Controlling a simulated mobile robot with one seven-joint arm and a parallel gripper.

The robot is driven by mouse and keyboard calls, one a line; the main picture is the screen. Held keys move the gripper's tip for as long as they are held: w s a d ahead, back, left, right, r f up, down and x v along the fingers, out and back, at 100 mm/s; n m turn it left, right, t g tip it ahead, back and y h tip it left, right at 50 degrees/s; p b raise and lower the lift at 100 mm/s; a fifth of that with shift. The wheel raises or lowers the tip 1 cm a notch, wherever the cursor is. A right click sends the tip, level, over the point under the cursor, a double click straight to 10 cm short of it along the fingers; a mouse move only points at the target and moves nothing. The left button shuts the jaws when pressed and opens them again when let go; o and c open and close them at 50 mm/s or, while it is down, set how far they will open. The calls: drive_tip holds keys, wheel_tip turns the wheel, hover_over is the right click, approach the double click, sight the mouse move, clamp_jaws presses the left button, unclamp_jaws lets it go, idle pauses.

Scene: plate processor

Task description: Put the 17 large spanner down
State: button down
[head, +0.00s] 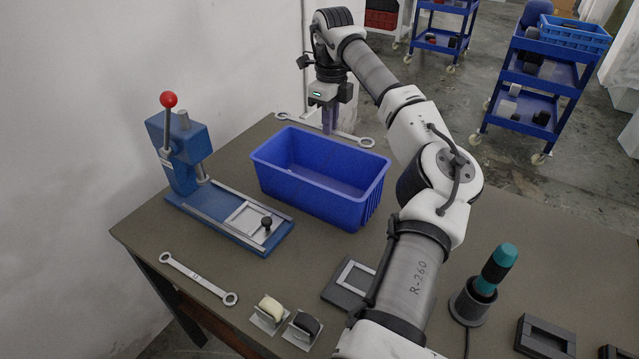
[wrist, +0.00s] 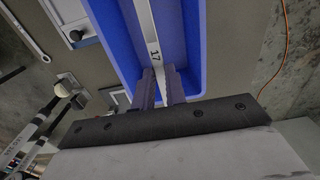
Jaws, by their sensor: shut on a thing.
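My gripper (head: 330,124) is at the far side of the table, just behind the blue bin (head: 312,205) in the head view. It is shut on a long grey spanner (head: 352,137), whose ring ends stick out to both sides. In the wrist view the spanner (wrist: 153,45) is marked 17 and lies between the two fingers (wrist: 161,88), with the blue bin (wrist: 192,40) behind it. The exact height of the spanner above the table or bin is hard to tell. The bin looks empty.
A second spanner (head: 198,278) lies at the table's front left. A blue press with a red knob (head: 169,99) stands left of the bin. Tape rolls (head: 270,308), a dark frame (head: 350,285) and a teal-handled tool (head: 495,268) stand near the front. Blue carts (head: 545,95) stand beyond.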

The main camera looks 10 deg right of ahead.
drive_tip(key=shift+w+f, duration=0.1)
drive_tip(key=shift+f, duration=0.15)
wheel_tip(320, 180, down, 19)
drive_tip(key=p, duration=0.4)
drive_tip(key=shift+f, duration=0.15)
drive_tip(key=shift+f, duration=0.1)
drive_tip(key=c, duration=1.4)
unclamp_jaws()
drive_tip(key=shift+c, duration=0.2)
wheel_tip(320, 180, up, 12)
drive_tip(key=b, duration=0.3)
